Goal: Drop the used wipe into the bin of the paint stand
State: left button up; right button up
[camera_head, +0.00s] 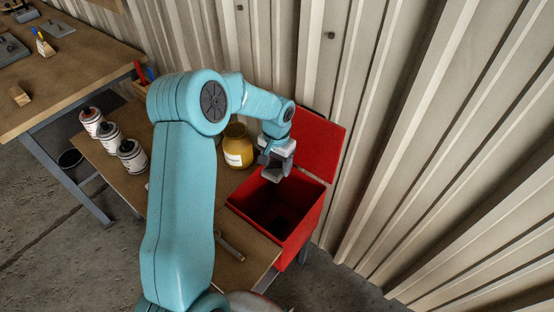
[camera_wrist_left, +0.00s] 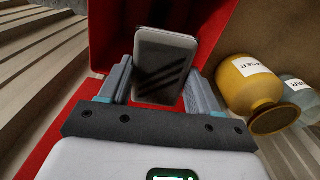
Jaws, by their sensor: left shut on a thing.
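The red bin (camera_head: 298,240) stands at the right end of the paint stand (camera_head: 120,180), its lid (camera_head: 318,145) swung up against the wall side. My left gripper (camera_head: 275,168) is over the bin's opening, near its back left part. My right gripper is not in view.
A yellow jar (camera_head: 237,150) stands on the stand just left of the bin; a paler jar is beside it in the wrist view (camera_wrist_left: 295,92). Several spray cans (camera_head: 110,137) stand at the left. A wooden workbench (camera_head: 75,60) is at upper left. A corrugated wall (camera_head: 400,130) rises behind.

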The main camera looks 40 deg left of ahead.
aim_at(277, 165)
pick_arm(q)
jog(key=shift+w+f, duration=0.1)
jog(key=shift+f, duration=0.3)
jog(key=o, duration=1.1)
notch_tip(277, 165, up, 16)
jog(key=shift+r+b, duration=0.2)
jog(key=shift+b, duration=0.3)
